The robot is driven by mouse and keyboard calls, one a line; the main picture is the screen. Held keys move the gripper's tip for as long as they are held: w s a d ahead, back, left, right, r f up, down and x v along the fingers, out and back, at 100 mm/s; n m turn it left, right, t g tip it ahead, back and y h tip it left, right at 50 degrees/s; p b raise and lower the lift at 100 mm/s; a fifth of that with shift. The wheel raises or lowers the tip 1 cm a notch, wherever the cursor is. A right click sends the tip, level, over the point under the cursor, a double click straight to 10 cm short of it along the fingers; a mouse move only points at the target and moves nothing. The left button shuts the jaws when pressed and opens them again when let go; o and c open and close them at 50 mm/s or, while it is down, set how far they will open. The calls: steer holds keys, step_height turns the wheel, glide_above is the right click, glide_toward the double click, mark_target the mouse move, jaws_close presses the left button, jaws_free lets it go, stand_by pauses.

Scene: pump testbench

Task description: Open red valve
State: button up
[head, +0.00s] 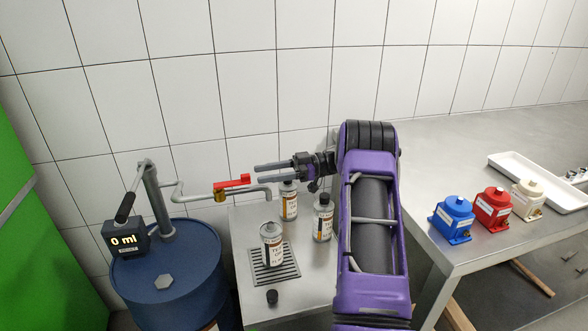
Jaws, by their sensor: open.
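The red valve (232,182) is a red lever on a brass body, set in the grey outlet pipe that runs from the pump on the blue drum. The lever lies roughly along the pipe and tilts up slightly to the right. My gripper (258,174) reaches in from the right, fingers pointing left. It is open and empty. Its fingertips appear just above and right of the lever; whether they touch it or stand in front of it cannot be told from this view.
A blue drum (170,280) carries a display (124,240) reading 0 ml. An uncapped bottle (271,244) stands on a drain grate (274,273), with a black cap (271,297) nearby. Two more bottles (288,201) (322,219) stand behind. Blue, red and white pumps (490,208) and a white tray (540,180) are right.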

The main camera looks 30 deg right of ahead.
steer(key=s+d, duration=0.1)
steer(key=d, duration=0.7)
steer(key=shift+s+d, duration=0.2)
steer(key=shift+s, duration=0.15)
steer(key=shift+w, duration=0.1)
